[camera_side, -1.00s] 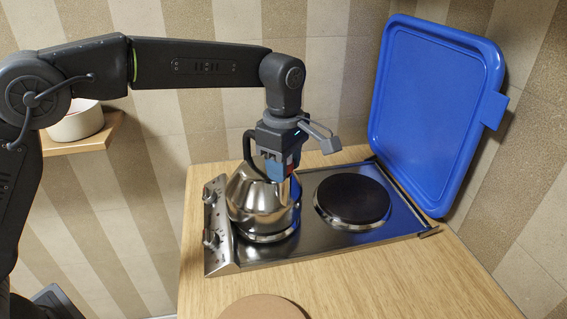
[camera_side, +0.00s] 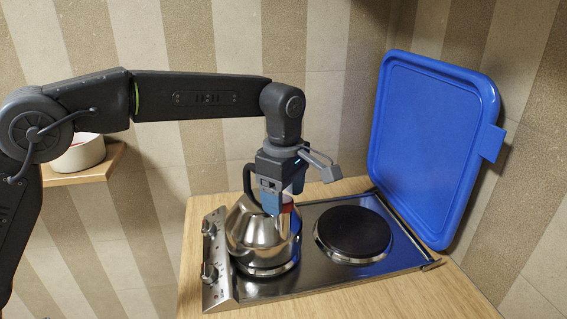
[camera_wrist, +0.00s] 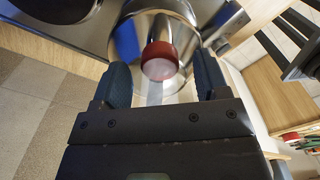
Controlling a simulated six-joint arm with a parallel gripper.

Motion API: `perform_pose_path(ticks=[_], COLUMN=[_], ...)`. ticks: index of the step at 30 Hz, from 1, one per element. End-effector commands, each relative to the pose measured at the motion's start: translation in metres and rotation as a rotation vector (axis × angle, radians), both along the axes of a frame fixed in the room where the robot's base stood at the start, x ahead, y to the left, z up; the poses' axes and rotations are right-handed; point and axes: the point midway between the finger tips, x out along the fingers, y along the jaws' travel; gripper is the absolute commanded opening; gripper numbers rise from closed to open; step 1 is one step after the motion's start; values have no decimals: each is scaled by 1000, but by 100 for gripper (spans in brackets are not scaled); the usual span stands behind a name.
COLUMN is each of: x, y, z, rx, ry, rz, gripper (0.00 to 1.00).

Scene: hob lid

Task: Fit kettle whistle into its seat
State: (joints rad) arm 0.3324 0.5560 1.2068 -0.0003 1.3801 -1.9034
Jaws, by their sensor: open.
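The steel kettle (camera_side: 258,235) stands upright on the left burner, its black handle (camera_side: 247,180) partly behind my gripper. My gripper (camera_side: 272,205) points down over the kettle's upper right side. In the wrist view, my gripper (camera_wrist: 162,62) is open, with a finger on each side of the red whistle (camera_wrist: 160,62) and a visible gap to each. The whistle appears at the kettle's top, against its shiny metal (camera_wrist: 128,42). In the side view, a bit of red (camera_side: 287,198) shows beside the fingers. The seat is hidden, so I cannot tell how deep the whistle sits.
The hob (camera_side: 310,278) has a free black right burner (camera_side: 353,230) and knobs along its left edge. The blue lid (camera_side: 425,145) stands raised behind it on the right. A white bowl (camera_side: 80,153) sits on a wooden shelf (camera_side: 100,172) at the left.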

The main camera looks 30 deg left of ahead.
Motion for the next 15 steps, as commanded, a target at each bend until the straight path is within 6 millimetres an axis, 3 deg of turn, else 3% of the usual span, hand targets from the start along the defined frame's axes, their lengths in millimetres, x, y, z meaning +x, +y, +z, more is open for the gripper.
perform_pose_path(ticks=[9, 15], x=[1, 0], y=[0, 0], z=[69, 104], rx=[-2, -1], ry=[-7, -4], rz=[0, 0], gripper=[68, 68])
